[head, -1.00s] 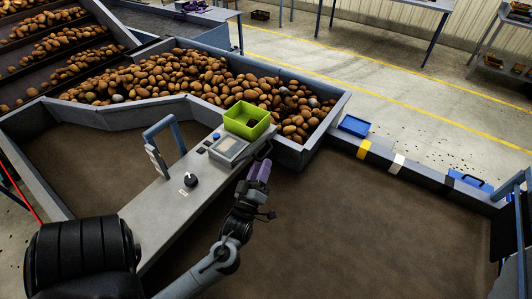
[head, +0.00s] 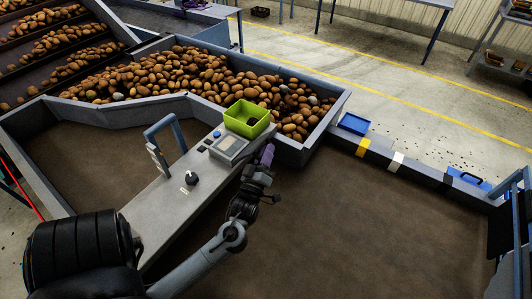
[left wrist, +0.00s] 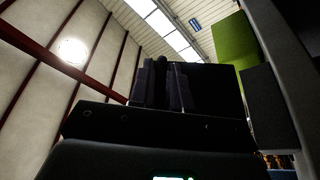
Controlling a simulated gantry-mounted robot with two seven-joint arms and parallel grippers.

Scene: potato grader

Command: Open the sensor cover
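A light grey box with a pale screen (head: 229,146) sits on the grey control ledge; I cannot tell for certain whether it is the sensor cover. My left gripper (head: 266,154), with purple fingertips, is just right of this box, at the ledge's edge below the green bin. Its fingers look close together, but their gap and anything between them are unclear. In the left wrist view the dark fingers (left wrist: 165,85) stand upright, with a green surface (left wrist: 234,42) to their right. My right gripper is not in view.
The open green bin (head: 247,119) stands behind the box with a dark lump inside. A black knob (head: 191,178) and blue handle (head: 163,124) are on the ledge to the left. Potatoes (head: 190,75) fill the trough behind. The brown belt (head: 350,230) at right is clear.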

